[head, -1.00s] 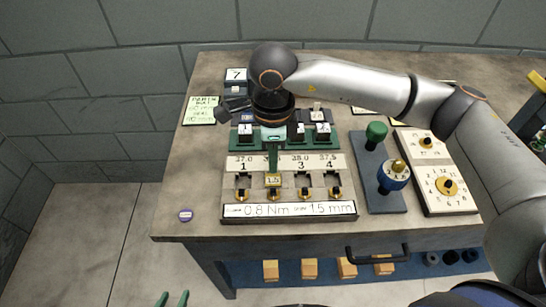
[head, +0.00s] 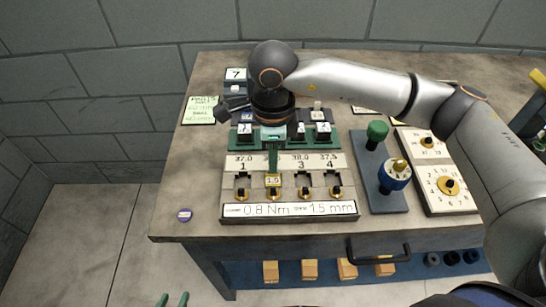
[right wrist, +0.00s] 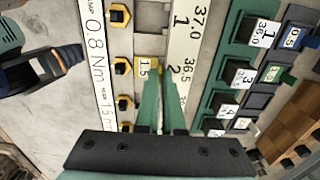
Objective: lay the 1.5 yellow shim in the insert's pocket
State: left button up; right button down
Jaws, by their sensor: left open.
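The yellow shim (head: 273,181) is at position 2 of the insert holder; it also shows in the right wrist view (right wrist: 146,67), where its label reads 1.5. My right gripper (head: 273,171) points down there from above. Its green fingertips (right wrist: 160,72) are close together at the shim and appear shut on it. The insert's pocket at position 2 is largely hidden by the shim and fingers. I cannot tell whether the shim touches the pocket floor. My left gripper (head: 172,299) is open and empty at the bottom edge of the head view, low in front of the table.
The holder's front strip (head: 290,210) reads 0.8 Nm and 1.5 mm. Positions 1, 3 and 4 have gold and black knobs. A green rack (head: 245,142) of labelled blocks stands behind. A blue-and-green tool stand (head: 388,203) and dial boards (head: 448,202) are right.

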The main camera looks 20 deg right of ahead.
jog(key=shift+f+b, duration=0.75)
jog(key=shift+b, duration=0.05)
jog(key=c, duration=1)
grip_release()
jog(key=shift+o, duration=0.5)
jog(key=o, duration=0.3)
jog(key=shift+o, duration=0.2)
jog(key=shift+r, duration=0.1)
jog(key=shift+r+p, duration=2)
jog(key=shift+r, duration=1.7)
